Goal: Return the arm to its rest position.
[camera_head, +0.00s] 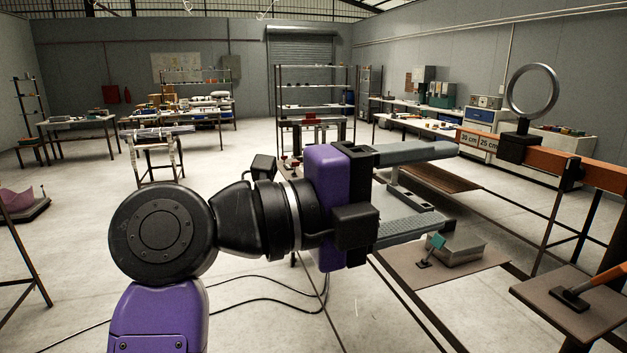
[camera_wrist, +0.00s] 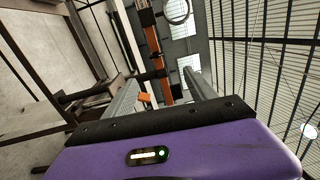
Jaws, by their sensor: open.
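My gripper (camera_head: 432,190) is at the middle of the head view, held out toward the right. Its two grey fingers are spread apart, and no object shows between them. My purple and black arm is raised in front of the head camera. In the wrist view the two fingers (camera_wrist: 163,95) point away from the camera, with nothing held between them.
Below are a brown board with a grey box (camera_head: 455,250) and another board (camera_head: 590,312). Workbenches and shelves (camera_head: 315,85) stand behind. The floor at left is mostly clear, with cables.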

